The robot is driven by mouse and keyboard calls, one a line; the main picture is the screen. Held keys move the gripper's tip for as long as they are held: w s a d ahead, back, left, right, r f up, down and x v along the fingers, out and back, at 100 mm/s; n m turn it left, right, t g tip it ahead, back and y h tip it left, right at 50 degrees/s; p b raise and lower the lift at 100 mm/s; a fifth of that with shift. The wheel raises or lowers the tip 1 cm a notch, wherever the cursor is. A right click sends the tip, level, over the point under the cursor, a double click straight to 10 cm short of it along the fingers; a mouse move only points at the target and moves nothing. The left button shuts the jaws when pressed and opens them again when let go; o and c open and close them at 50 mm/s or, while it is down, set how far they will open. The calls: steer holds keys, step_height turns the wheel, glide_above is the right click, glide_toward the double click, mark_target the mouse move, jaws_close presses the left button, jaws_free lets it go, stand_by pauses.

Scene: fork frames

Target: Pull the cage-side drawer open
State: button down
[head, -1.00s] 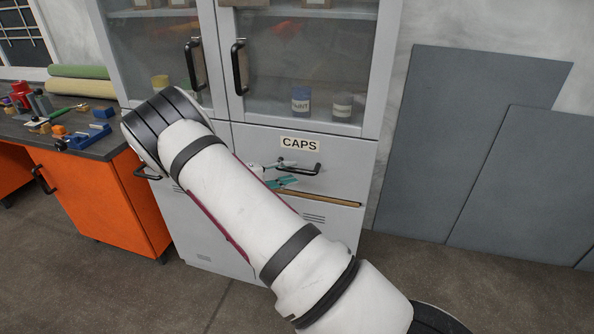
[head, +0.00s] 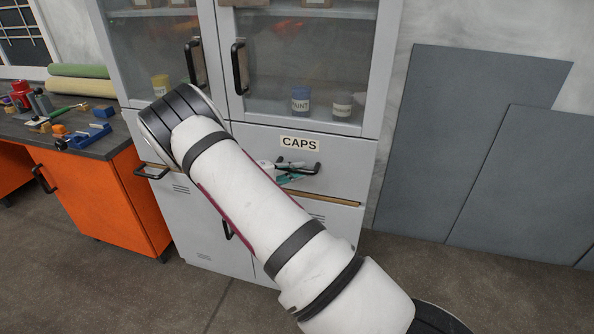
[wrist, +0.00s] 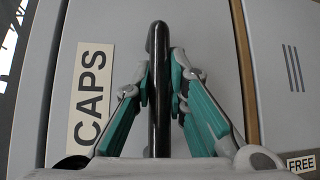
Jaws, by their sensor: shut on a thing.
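The grey drawer labelled CAPS (head: 347,155) is in the cabinet's right half, under the glass doors. It looks shut flush in the head view. Its black bar handle (head: 316,169) runs between my gripper's teal fingers in the wrist view (wrist: 158,35). My gripper (head: 287,176) is shut on this handle, one finger on each side; my arm hides part of the drawer. The wrist view shows the CAPS label (wrist: 90,97) left of the fingers. Another drawer handle (head: 150,173) shows at the left, partly behind my arm. No cage is plain to see, so I cannot tell which drawer is cage-side.
Glass doors (head: 300,60) with black handles stand above the drawers. Lower cabinet doors are below; a FREE label (wrist: 302,163) shows in the wrist view. An orange workbench (head: 95,195) with tools stands left. Grey panels (head: 455,150) lean on the wall right. Floor in front is bare.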

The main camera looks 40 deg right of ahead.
steer(key=s+a+p, duration=0.7)
steer(key=s+a, duration=1)
steer(key=a, duration=0.5)
steer(key=shift+s+a, duration=0.15)
steer(key=shift+s, duration=0.05)
steer(key=c, duration=1.6)
jaws_free()
steer(key=shift+o, duration=0.2)
steer(key=w+a+r, duration=0.1)
steer(key=a, duration=1)
steer(key=shift+w+a+r, duration=0.35)
steer(key=shift+a, duration=0.05)
